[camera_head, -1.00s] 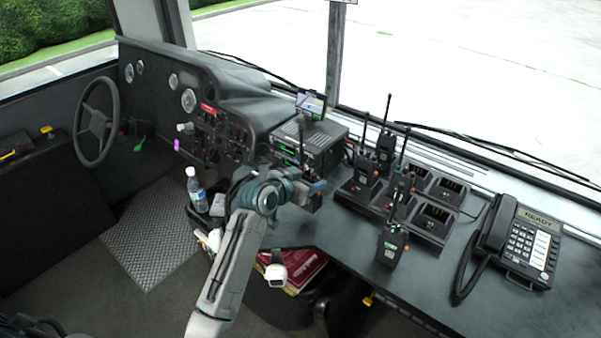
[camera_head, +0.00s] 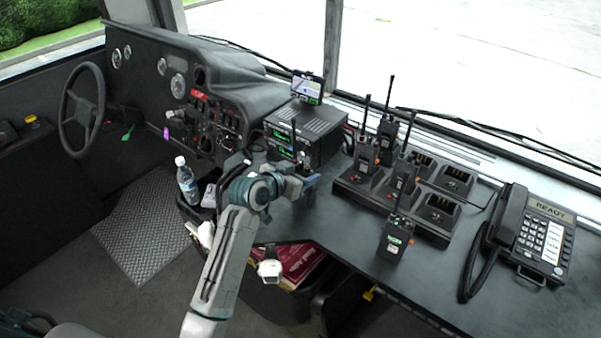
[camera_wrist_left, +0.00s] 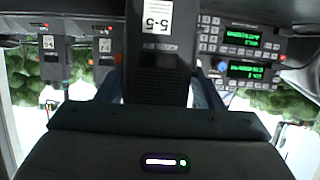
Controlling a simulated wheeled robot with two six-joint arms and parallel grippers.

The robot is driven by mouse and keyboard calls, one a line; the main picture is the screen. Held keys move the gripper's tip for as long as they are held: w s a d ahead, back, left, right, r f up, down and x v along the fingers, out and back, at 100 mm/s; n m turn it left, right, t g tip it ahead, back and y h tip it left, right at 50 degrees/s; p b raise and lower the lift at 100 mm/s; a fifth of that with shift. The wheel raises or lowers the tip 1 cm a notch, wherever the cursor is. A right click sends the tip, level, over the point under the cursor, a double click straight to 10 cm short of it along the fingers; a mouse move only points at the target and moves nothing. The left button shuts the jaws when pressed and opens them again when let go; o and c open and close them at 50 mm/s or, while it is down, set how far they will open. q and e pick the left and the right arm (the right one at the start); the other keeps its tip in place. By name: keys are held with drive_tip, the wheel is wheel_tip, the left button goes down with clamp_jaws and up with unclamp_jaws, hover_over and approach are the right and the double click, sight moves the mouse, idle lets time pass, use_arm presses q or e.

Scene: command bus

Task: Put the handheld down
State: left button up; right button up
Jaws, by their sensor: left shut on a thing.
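My left gripper (camera_head: 309,183) is shut on a dark handheld, beside the stacked radio units near the left end of the console desk. In the left wrist view the held handheld (camera_wrist_left: 158,75) fills the upper middle, with a white label that appears upside down. In the head view my gripper hides most of its body. I cannot tell whether its base touches the desk. Other handhelds stand in the charger rack (camera_head: 430,232), and one with a green label (camera_head: 395,240) is at the rack's front. Some rack slots are empty. My right gripper is not in view.
The radio units (camera_head: 312,128) with a small screen (camera_head: 307,88) stand behind my gripper. A desk phone (camera_head: 530,235) is at the right. A water bottle (camera_head: 187,182) stands left of my arm. The desk (camera_head: 345,232) is bare between my gripper and the rack.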

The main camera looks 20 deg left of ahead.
use_arm(q)
drive_tip(key=o, duration=1.1)
drive_tip(key=shift+w+f, duration=0.1)
drive_tip(key=shift+f, duration=0.05)
drive_tip(key=shift+r, duration=0.25)
drive_tip(key=b+v, duration=0.1)
drive_tip(key=v, duration=1.1)
